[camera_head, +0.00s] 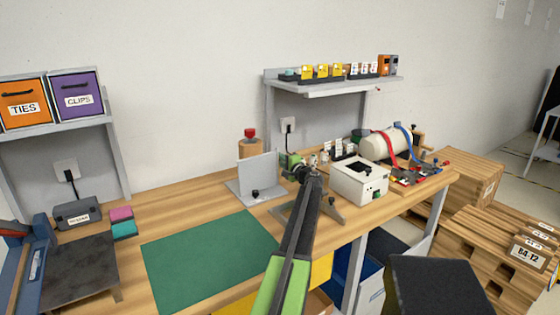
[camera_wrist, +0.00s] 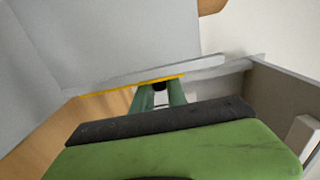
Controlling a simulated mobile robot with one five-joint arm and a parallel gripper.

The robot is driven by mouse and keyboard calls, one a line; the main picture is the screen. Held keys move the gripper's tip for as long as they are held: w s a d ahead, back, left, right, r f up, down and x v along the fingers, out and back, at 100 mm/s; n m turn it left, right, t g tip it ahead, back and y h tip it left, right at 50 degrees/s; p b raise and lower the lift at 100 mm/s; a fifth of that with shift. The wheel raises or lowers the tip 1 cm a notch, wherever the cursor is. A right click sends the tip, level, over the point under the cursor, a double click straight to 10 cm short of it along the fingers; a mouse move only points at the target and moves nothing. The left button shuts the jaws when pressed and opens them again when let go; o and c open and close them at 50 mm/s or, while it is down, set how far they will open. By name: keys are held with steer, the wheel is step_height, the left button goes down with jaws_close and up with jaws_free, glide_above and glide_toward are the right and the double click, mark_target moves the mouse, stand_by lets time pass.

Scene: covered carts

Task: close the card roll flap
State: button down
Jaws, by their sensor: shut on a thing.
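A grey upright panel (camera_head: 258,172), which looks like the card roll flap, stands on the workbench behind the green mat. A brown roll (camera_head: 248,149) with a red knob rises just behind it. My gripper (camera_head: 292,164) is at the panel's right side, small and partly hidden by my arm. In the wrist view a large grey panel (camera_wrist: 110,45) with a yellow lower edge fills the upper left. My green fingers (camera_wrist: 160,92) meet at that yellow edge and are shut on it. The exact grip is partly hidden by the gripper body.
A white box (camera_head: 358,184) and a tank with red and blue straps (camera_head: 388,144) stand to the right. A shelf (camera_head: 335,88) with small bins hangs above. The green mat (camera_head: 210,262) is bare. In the wrist view a grey wall (camera_wrist: 285,85) is close at right.

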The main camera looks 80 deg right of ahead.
stand_by(0.4)
steer(key=c, duration=1.4)
jaws_free()
steer(key=shift+o, duration=0.2)
steer(key=v, duration=1.2)
steer(key=shift+s, duration=0.1)
